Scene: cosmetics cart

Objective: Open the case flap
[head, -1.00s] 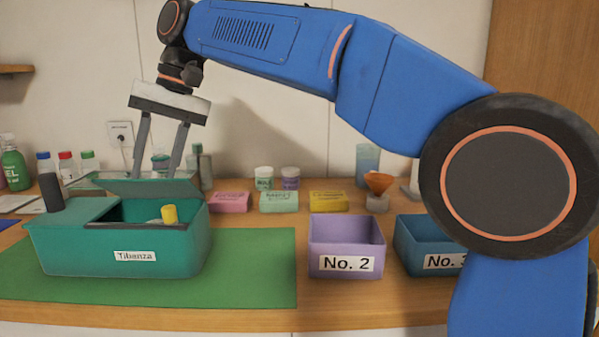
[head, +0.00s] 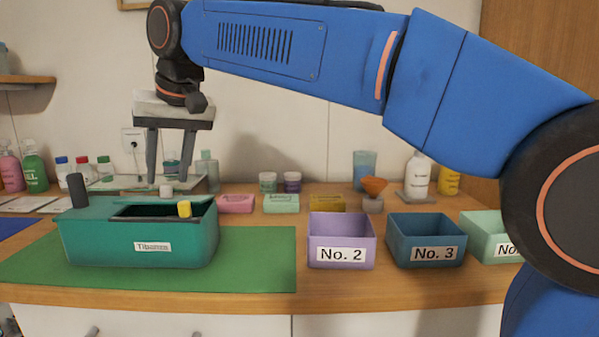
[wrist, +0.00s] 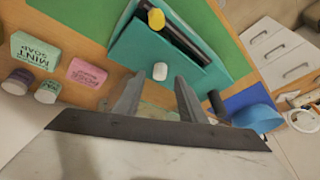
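The teal case (head: 138,244), labelled Tibanza, stands on the green mat (head: 255,262). A dark opening shows in its top, with a yellow-capped item (head: 184,208) inside. The teal flap (wrist: 136,57) seems to lie low behind the opening; its exact angle is unclear. A small white knob (head: 166,191) stands up from it and also shows in the wrist view (wrist: 160,71). My gripper (head: 167,180) points down just above the knob. Its fingers are apart and empty, and in the wrist view the knob appears beyond and between the fingertips (wrist: 156,80).
A dark post (head: 77,190) rises at the case's left end. Bins No. 2 (head: 341,228) and No. 3 (head: 427,228) stand to the right. Soap boxes (head: 281,204), jars and bottles line the back. The mat right of the case is bare.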

